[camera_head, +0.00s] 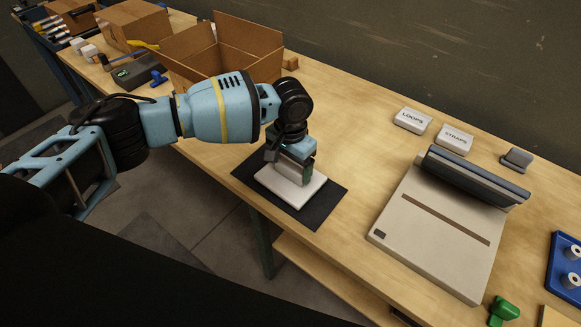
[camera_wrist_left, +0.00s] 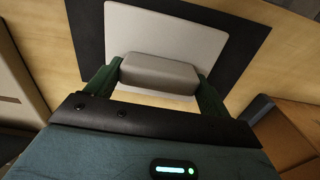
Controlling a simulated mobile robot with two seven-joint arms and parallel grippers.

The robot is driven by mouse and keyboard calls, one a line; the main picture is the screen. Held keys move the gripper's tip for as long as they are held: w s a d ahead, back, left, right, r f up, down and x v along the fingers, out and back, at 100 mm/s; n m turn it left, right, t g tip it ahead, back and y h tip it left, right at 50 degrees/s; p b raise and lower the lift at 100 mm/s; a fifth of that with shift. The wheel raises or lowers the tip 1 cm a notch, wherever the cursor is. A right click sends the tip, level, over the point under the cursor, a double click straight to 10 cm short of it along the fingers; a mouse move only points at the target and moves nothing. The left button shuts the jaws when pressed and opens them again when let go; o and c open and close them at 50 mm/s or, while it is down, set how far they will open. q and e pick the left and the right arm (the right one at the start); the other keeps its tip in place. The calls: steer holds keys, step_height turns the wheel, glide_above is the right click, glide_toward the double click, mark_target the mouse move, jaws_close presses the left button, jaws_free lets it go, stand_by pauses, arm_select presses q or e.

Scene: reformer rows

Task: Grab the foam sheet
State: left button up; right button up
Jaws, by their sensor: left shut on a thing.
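A pale, thin sheet with rounded corners, which looks like the foam sheet (camera_head: 290,194), lies over a black mat (camera_head: 325,208) near the front edge of the bench. My left gripper (camera_head: 297,168) points down over the sheet and is shut on the grey block, one green finger on each side. I cannot tell whether the sheet touches the mat. My right gripper is not in view.
An open cardboard box (camera_head: 215,52) stands behind my left arm. A beige machine with a dark bar (camera_head: 440,230) stands to the right. White LOOPS (camera_head: 412,120) and STRAPS (camera_head: 454,139) blocks lie behind it. A blue tray (camera_head: 566,265) is far right. Bench between mat and machine is clear.

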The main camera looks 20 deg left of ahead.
arm_select(q)
step_height(320, 180, up, 2)
steer(key=shift+r, duration=0.25)
steer(key=s+d+r+p, duration=0.1)
steer(key=s+d, duration=0.9)
steer(key=d, duration=0.2)
steer(key=shift+d+r, duration=0.15)
steer(key=shift+r, duration=0.15)
steer(key=shift+s, duration=0.1)
